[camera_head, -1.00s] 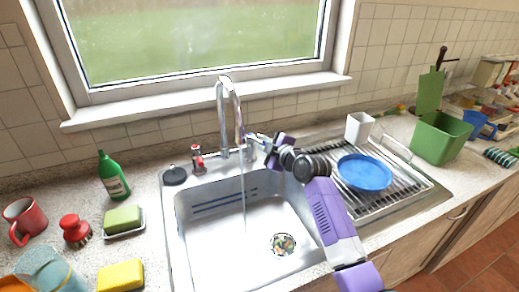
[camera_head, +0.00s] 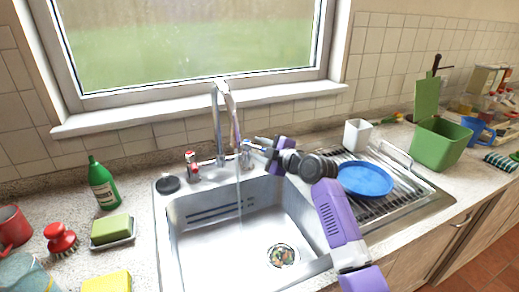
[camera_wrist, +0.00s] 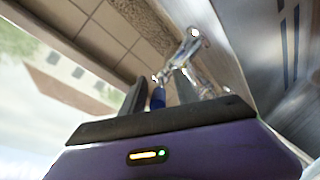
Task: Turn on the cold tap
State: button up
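The tall chrome spout (camera_head: 218,120) stands behind the sink (camera_head: 215,250), and a thin stream of water (camera_head: 240,205) falls from it into the basin. The red-marked tap (camera_head: 192,165) is left of the spout. The cold tap (camera_head: 247,155), right of the spout, is partly hidden by my gripper (camera_head: 262,143). In the wrist view, the cold tap's blue part (camera_wrist: 157,97) shows between my two dark fingers, with a gap between them, and chrome (camera_wrist: 190,50) lies beyond. I cannot tell whether a finger touches the tap.
A black plug (camera_head: 168,184) lies left of the taps. A green bottle (camera_head: 102,182) and a sponge on a dish (camera_head: 111,230) stand on the left counter. On the right are a white cup (camera_head: 357,134), a blue plate (camera_head: 364,179) on the drainer and a green bin (camera_head: 441,142).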

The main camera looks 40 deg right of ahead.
jog(key=b+v, duration=0.1)
jog(key=v, duration=0.6)
jog(key=shift+s, duration=0.4)
jog(key=shift+r, duration=0.1)
